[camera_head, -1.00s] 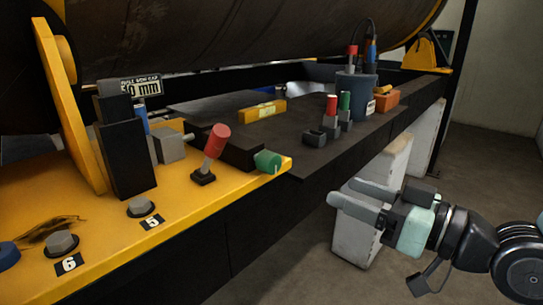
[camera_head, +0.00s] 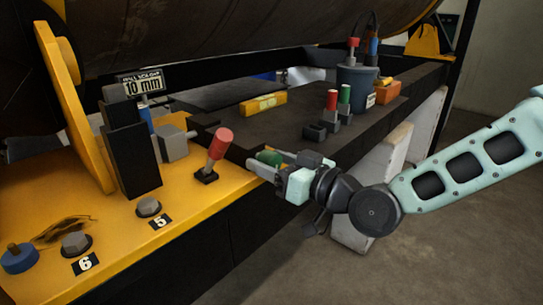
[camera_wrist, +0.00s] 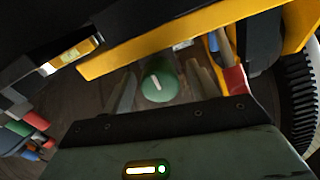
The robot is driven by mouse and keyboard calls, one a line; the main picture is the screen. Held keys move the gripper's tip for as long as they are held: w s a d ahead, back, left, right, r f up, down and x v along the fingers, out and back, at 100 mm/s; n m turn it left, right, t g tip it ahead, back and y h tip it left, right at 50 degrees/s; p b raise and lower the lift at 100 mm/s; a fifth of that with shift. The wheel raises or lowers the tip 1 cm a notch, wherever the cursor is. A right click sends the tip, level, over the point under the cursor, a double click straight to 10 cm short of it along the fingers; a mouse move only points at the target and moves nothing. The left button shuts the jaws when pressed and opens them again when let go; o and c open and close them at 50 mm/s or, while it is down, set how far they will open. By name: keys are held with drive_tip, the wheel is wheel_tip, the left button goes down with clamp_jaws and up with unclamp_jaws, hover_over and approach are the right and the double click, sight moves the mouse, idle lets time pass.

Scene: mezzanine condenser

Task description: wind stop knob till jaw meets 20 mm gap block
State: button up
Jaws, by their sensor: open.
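The green stop knob (camera_head: 268,158) with a white mark sits at the front edge of the yellow bench. It also shows in the wrist view (camera_wrist: 158,82), centred between my fingers. My gripper (camera_head: 266,167) is open, one finger on each side of the knob; I see no clear contact. A tall dark block (camera_head: 133,165) and a grey block (camera_head: 172,144) stand on the yellow deck, with a blue piece (camera_head: 146,119) between them. I cannot tell which is the jaw or the gap block. A sign (camera_head: 142,86) above reads 10 mm.
A red-topped lever (camera_head: 219,143) stands close left of the knob. Hex bolts (camera_head: 149,207) marked 5 and 6 and a blue knob (camera_head: 19,258) are farther left. A yellow level (camera_head: 263,104), red and green switches (camera_head: 338,104) and a dark pot (camera_head: 356,88) lie beyond.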

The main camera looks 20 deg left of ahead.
drive_tip(key=shift+a, duration=0.2)
drive_tip(key=shift+c, duration=0.3)
drive_tip(key=c, duration=0.9)
drive_tip(key=shift+f+m+b, duration=0.15)
drive_tip(key=shift+m+b, duration=0.75)
drive_tip(key=shift+m, duration=0.7)
drive_tip(key=o, duration=1)
drive_tip(key=shift+c, duration=0.2)
